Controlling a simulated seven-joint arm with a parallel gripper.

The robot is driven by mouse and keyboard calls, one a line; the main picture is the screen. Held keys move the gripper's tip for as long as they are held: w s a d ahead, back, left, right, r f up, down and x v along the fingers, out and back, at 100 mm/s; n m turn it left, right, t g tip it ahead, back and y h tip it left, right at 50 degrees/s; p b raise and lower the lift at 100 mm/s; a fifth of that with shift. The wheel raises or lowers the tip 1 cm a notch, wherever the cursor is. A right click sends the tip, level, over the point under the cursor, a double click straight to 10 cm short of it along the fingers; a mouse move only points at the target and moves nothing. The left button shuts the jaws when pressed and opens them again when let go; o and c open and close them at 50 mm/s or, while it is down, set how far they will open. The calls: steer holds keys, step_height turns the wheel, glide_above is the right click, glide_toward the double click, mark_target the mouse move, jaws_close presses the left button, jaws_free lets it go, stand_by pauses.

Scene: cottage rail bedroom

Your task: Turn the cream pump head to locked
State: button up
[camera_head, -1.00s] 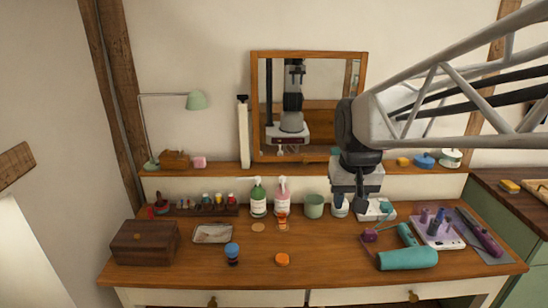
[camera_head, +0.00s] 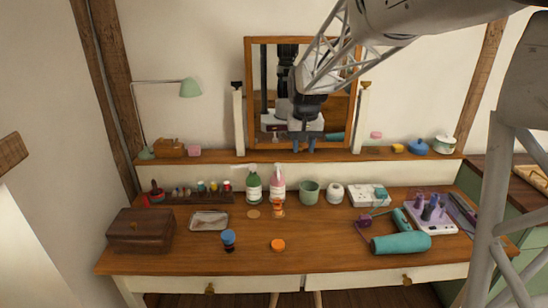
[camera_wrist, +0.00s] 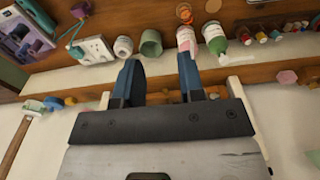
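Two pump bottles stand side by side at the back of the wooden dresser. One is a green bottle (camera_head: 254,188) with a pale pump head (camera_head: 250,168). The other is a pink bottle (camera_head: 277,189) with a pump head (camera_head: 277,170) too small to read its exact colour or turn. In the wrist view the pink bottle (camera_wrist: 186,40) and the green bottle (camera_wrist: 215,40) lie beyond the fingers. My gripper (camera_head: 304,146) is open and empty, above and slightly right of the bottles, in front of the mirror. Its blue fingers (camera_wrist: 158,66) are apart, touching no bottle.
A green cup (camera_head: 309,193), a white jar (camera_head: 335,194) and a white box (camera_head: 362,196) stand right of the bottles. Orange items (camera_head: 278,208) sit just in front of the pink bottle. The mirror (camera_head: 249,100) and shelf (camera_head: 225,160) are behind.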

glide_above(278, 170)
steer(key=shift+g, duration=0.4)
step_height(278, 170, down, 11)
steer(key=shift+f, duration=0.1)
steer(key=shift+f, duration=0.15)
steer(key=shift+f, duration=3.8)
jaws_close()
